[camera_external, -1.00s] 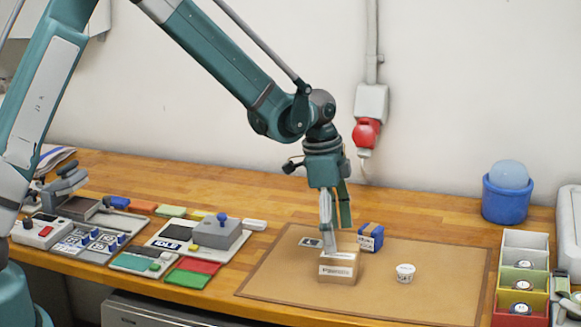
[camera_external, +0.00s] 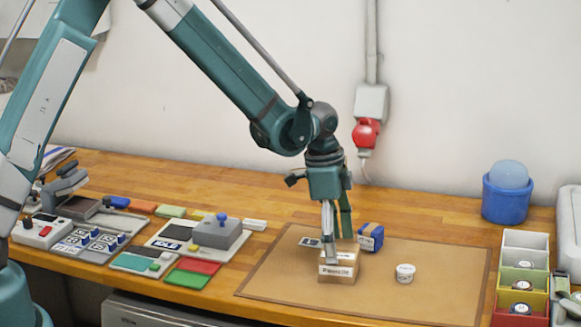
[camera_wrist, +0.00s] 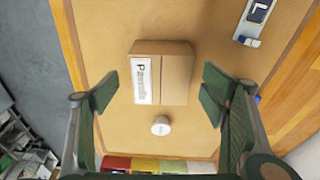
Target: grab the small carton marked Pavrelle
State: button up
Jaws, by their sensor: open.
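The small tan carton (camera_external: 337,270) stands on the brown mat, with a white label on its front side. In the wrist view the carton (camera_wrist: 175,72) shows its label, which appears to read Pavrelle. My gripper (camera_external: 337,240) is right above the carton, pointing down. In the wrist view my gripper (camera_wrist: 158,98) is open and empty, with one finger to each side of the carton's line. In the external view a fingertip overlaps the carton's top; I cannot tell whether it touches.
A white round tub (camera_external: 405,273) sits to the right on the mat (camera_external: 445,262). Colored bins (camera_external: 523,257) stand at the right, panels and devices (camera_external: 215,233) at the left.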

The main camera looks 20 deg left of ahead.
aim_at(338, 250)
jog(key=shift+w+d+f, duration=0.1)
jog(key=shift+d+f, duration=0.15)
jog(key=shift+f, duration=0.95)
jog(key=shift+d+f, duration=0.2)
jog(key=shift+f, duration=1)
jog(key=shift+f, duration=0.25)
jog(key=c, duration=1.1)
